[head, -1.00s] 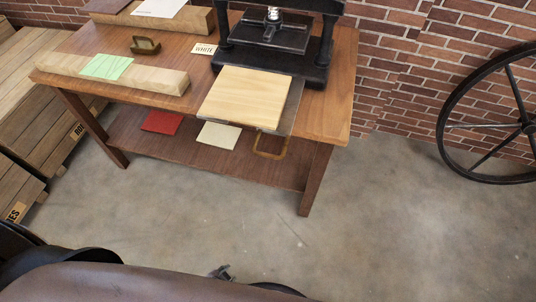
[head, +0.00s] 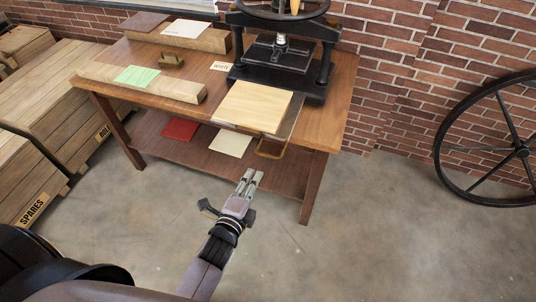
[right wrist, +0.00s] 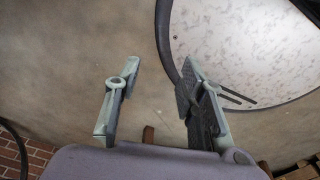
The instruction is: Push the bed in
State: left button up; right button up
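The press bed (head: 291,118) is a dark flat plate sticking out toward me from under the black hand press (head: 282,75). A pale wooden board (head: 255,106) lies on it. A brass loop handle (head: 270,149) hangs at its front edge. My left gripper (head: 253,174) points up toward the table, in front of and below the handle, apart from it. Its fingers lie close side by side with nothing seen between them. My right gripper (right wrist: 150,95) shows only in the right wrist view, with its fingers wide apart and empty.
The wooden table (head: 327,133) has a lower shelf with a red sheet (head: 181,129) and a cream sheet (head: 231,142). Wooden crates (head: 50,100) stand at left. A large black wheel (head: 523,152) stands at right by the brick wall. The floor before the table is clear.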

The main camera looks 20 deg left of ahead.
aim_at(268, 155)
pick_arm(q)
jog(key=x, duration=1.3)
jog(key=shift+p, duration=0.35)
jog(key=shift+s, duration=0.1)
jog(key=shift+c, duration=0.3)
grip_shut()
